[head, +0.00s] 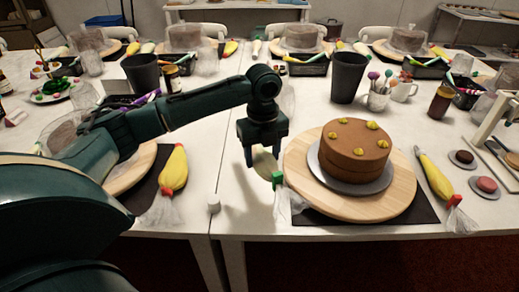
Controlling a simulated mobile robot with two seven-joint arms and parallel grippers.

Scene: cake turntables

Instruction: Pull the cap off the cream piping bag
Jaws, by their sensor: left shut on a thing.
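My left gripper (263,160) reaches in from the left and points down just left of the chocolate cake. It is shut on the cream piping bag (264,167), of which only a pale part shows between and below the fingers. A green tie (277,178) and a clear crumpled tail (288,202) extend from the bag toward the near edge. The bag's tip and any cap on it are hidden behind the gripper. A small white cylinder (213,203) stands on the table near the front edge; I cannot tell if it is a cap. My right gripper is not in view.
A chocolate cake (356,151) stands on a wooden turntable (300,176) to the right. Yellow piping bags lie at left (174,169) and right (434,174). Dark cups (347,77) (142,73) stand behind. White table (235,205) is bare around the small cylinder.

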